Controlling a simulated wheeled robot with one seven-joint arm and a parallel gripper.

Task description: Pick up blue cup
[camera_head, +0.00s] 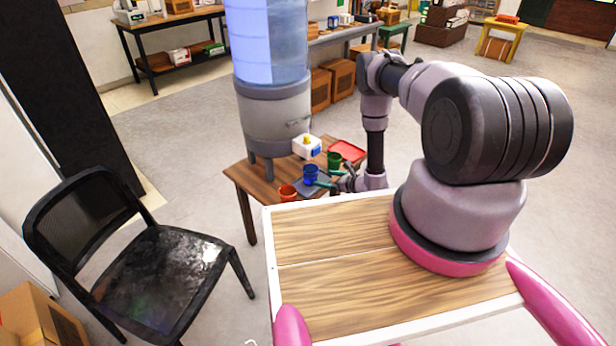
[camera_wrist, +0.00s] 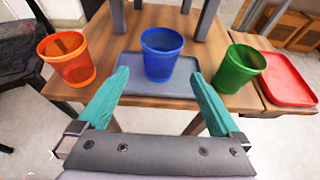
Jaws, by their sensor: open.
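The blue cup (camera_wrist: 161,55) stands upright on a grey tray (camera_wrist: 130,86) on the wooden table. It lies just beyond and between the open teal fingertips of my gripper (camera_wrist: 158,80), apart from both. In the head view the blue cup (camera_head: 310,175) shows in the middle of the small table, and my gripper (camera_head: 325,178) is close beside it, partly hidden by my own wrist. An orange-red cup (camera_wrist: 68,59) stands to the left of the blue cup. A green cup (camera_wrist: 238,71) stands to the right.
A red tray (camera_wrist: 288,80) lies right of the green cup. A water dispenser (camera_head: 275,115) stands on the table behind the cups, its legs close behind the blue cup. A white box (camera_head: 307,147) is nearby. A black chair (camera_head: 160,275) stands at the left.

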